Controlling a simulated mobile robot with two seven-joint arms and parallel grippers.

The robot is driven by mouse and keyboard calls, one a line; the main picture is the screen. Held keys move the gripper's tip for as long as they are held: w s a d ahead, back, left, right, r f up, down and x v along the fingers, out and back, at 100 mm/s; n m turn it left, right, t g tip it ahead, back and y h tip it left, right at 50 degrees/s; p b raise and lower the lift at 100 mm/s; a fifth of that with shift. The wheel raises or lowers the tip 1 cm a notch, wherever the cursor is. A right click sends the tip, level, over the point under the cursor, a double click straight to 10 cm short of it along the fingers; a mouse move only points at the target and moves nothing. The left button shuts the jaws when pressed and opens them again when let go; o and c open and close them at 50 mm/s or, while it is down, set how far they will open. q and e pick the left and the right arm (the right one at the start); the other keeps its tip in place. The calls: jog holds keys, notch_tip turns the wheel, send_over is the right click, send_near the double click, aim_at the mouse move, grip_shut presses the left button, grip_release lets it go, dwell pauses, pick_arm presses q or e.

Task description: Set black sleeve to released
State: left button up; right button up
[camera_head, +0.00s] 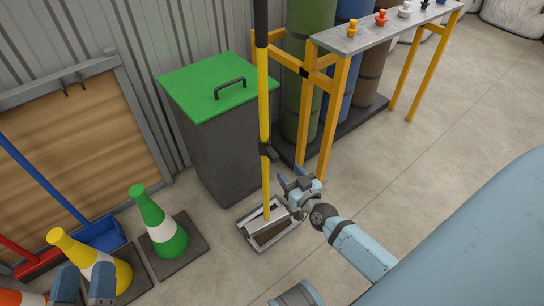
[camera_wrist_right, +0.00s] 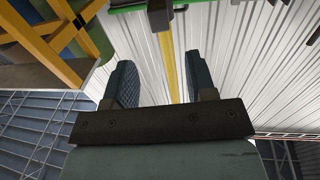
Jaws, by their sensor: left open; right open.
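The black sleeve (camera_head: 266,151) sits around a yellow pole (camera_head: 264,100) that stands upright, its foot in a grey tray (camera_head: 243,236) on the floor. My right gripper (camera_head: 291,178) is open and empty, below and to the right of the sleeve, apart from it. In the right wrist view the two fingers (camera_wrist_right: 163,82) are spread, with the yellow pole (camera_wrist_right: 168,60) between them in the picture and a dark piece, likely the sleeve (camera_wrist_right: 159,16), beyond. My left gripper (camera_head: 84,284) is open at the lower left, in front of the yellow cone.
A dark bin with a green lid (camera_head: 190,85) stands behind the pole. A yellow-legged rack (camera_head: 345,45) with small coloured knobs stands to the right. Green (camera_head: 165,235) and yellow (camera_head: 68,247) cones and red and blue tools are at left.

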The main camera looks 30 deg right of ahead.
aim_at(276, 157)
pick_arm(q)
notch_tip(276, 157, down, 3)
jog(key=shift+w+d+f+g+b, duration=0.15)
jog(key=shift+g+b, duration=0.45)
jog(key=shift+b, duration=0.45)
pick_arm(e)
jog(key=w, duration=1)
jog(key=shift+d, duration=0.3)
